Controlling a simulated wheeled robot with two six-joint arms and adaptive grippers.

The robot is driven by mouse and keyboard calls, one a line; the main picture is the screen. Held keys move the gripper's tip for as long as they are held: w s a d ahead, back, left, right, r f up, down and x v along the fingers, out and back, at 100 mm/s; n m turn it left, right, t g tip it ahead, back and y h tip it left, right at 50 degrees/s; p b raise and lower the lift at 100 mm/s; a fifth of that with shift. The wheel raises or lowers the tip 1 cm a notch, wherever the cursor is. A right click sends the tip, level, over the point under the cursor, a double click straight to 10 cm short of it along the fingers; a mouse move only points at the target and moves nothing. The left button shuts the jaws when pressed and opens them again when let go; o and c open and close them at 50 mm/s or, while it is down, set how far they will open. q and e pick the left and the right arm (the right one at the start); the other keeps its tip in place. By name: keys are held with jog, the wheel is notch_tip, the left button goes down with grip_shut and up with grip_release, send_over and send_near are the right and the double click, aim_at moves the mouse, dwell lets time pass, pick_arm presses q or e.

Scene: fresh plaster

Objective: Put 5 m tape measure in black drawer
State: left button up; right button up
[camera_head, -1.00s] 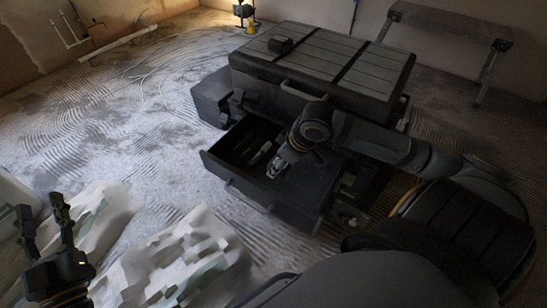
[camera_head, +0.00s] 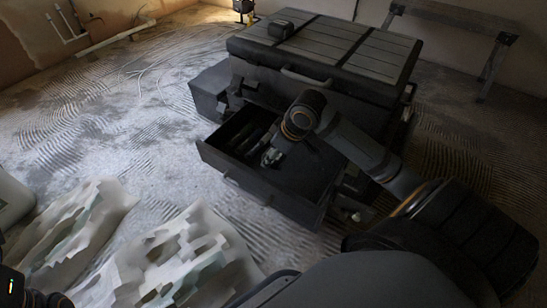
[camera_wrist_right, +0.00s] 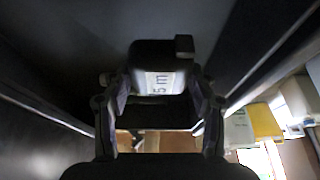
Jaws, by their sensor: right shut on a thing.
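The 5 m tape measure (camera_wrist_right: 158,56) is a dark block with a pale label reading "5 m" in the right wrist view. My right gripper (camera_wrist_right: 158,98) is shut on it, a finger on either side. In the head view my right gripper (camera_head: 268,156) points down at the open black drawer (camera_head: 262,188), over its inside. The tape measure cannot be made out there. Dark walls surround it in the wrist view; whether it touches the drawer floor cannot be told. Only part of my left gripper's body (camera_head: 12,286) shows at the lower left edge; its fingers are out of frame.
Torn pale bags (camera_head: 185,255) lie at the front left. A bench (camera_head: 455,25) stands at the back right. The plastered floor (camera_head: 130,110) left is clear.

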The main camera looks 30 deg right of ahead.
jog(key=shift+w+f, duration=0.1)
jog(key=shift+w, duration=0.05)
notch_tip(320, 180, down, 4)
jog(key=b, duration=0.3)
jog(key=shift+w, duration=0.15)
jog(key=shift+r, duration=0.3)
jog(key=shift+f, duration=0.15)
jog(key=o, duration=1.3)
